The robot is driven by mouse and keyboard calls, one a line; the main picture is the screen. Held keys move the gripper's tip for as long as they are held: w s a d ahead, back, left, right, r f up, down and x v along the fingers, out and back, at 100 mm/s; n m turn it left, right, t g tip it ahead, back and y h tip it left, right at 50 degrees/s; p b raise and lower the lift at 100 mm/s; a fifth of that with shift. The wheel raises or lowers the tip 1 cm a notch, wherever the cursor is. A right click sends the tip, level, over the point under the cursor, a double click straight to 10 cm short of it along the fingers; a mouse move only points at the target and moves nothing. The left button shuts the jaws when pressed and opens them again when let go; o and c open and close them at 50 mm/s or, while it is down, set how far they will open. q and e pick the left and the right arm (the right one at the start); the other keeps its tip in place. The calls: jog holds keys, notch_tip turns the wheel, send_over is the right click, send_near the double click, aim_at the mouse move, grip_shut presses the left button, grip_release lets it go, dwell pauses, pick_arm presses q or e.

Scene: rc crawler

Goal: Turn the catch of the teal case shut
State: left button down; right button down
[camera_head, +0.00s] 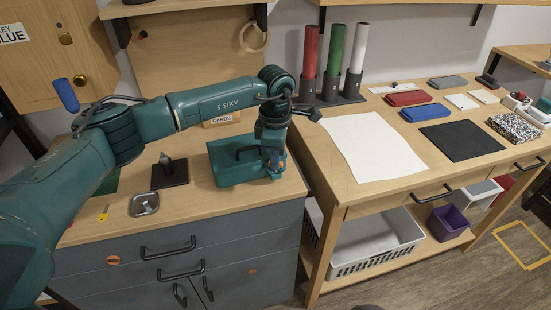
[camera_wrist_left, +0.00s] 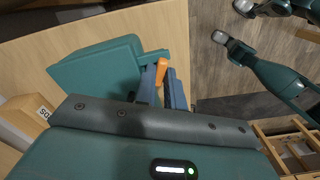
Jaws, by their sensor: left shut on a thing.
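The teal case (camera_head: 230,169) stands on the left wooden counter, with a dark handle on its top. It also shows in the left wrist view (camera_wrist_left: 100,72). My left gripper (camera_head: 275,166) is at the right end of the case, pointing down. In the left wrist view its blue fingers (camera_wrist_left: 166,90) are shut on an orange catch (camera_wrist_left: 161,72) at the case's edge. The fingers and wrist hide part of the catch, so its exact turn is hard to tell. My right gripper is not clearly in the head view.
A dark stand with a grey piece (camera_head: 169,171) and a small metal tray (camera_head: 144,204) are left of the case. A box labelled CARDS (camera_head: 218,121) is behind it. The right table holds white paper (camera_head: 374,144) and rolled tubes (camera_head: 333,55).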

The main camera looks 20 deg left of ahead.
pick_arm(q)
jog(key=n, duration=0.2)
jog(key=shift+n+b, duration=0.3)
jog(key=shift+n, duration=0.9)
jog(key=shift+r+n, duration=0.1)
jog(key=shift+n, duration=0.4)
pick_arm(e)
jog(key=shift+a+f, duration=0.15)
pick_arm(q)
jog(key=c, duration=1.8)
grip_release()
jog(key=shift+o, duration=0.2)
pick_arm(e)
jog(key=shift+f, duration=0.1)
pick_arm(q)
notch_tip(320, 180, up, 13)
jog(key=b, duration=0.2)
pick_arm(e)
jog(key=shift+w+a+y, duration=0.15)
jog(key=shift+a+y, duration=0.15)
